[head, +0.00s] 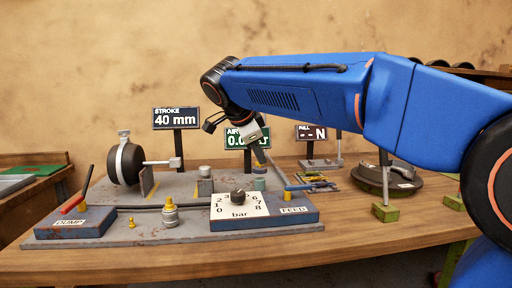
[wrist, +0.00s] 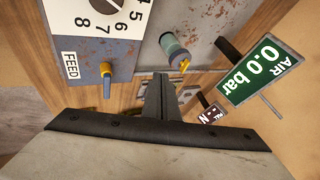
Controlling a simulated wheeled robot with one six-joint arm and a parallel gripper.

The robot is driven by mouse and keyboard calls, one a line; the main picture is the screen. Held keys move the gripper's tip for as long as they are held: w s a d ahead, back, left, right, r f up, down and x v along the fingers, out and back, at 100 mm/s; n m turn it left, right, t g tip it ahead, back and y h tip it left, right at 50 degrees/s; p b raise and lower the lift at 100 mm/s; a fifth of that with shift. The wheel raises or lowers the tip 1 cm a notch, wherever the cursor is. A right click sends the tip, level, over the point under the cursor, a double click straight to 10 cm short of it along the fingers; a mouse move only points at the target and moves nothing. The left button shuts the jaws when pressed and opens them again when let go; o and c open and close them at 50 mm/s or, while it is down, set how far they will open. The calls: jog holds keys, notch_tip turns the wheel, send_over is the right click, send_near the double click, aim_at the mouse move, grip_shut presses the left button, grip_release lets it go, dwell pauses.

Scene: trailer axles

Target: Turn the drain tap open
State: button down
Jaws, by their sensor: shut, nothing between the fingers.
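No tap in view is labelled drain. A small teal cylinder (wrist: 173,48) with a yellow tap-like piece (wrist: 184,65) at its end shows at upper centre in the wrist view; the cylinder also shows in the head view (head: 260,184). A blue lever (wrist: 107,86) on a yellow stub stands at the FEED panel (wrist: 80,38); the lever also shows in the head view (head: 298,187). My gripper (head: 262,160) is shut and empty, above the cylinder in the head view. Its fingers (wrist: 159,92) point down, apart from the lever in the wrist view.
The AIR sign (wrist: 262,70) reads 0.0 bar, and the STROKE sign (head: 176,118) reads 40 mm. A red lever (head: 72,204) sits on the DUMP block (head: 75,223) at left. A black wheel (head: 125,164) stands behind it. A dark round part (head: 388,180) lies at right.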

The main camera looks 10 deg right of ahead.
jog(key=shift+w+d+f, duration=0.3)
jog(key=shift+w+f, duration=0.2)
jog(key=shift+w, duration=0.45)
jog(key=shift+w+d+f, duration=0.35)
jog(key=shift+w+f, duration=0.15)
jog(key=shift+w, duration=0.4)
jog(key=shift+w+d+f, duration=0.3)
jog(key=shift+w+f, duration=0.2)
jog(key=shift+w, duration=0.45)
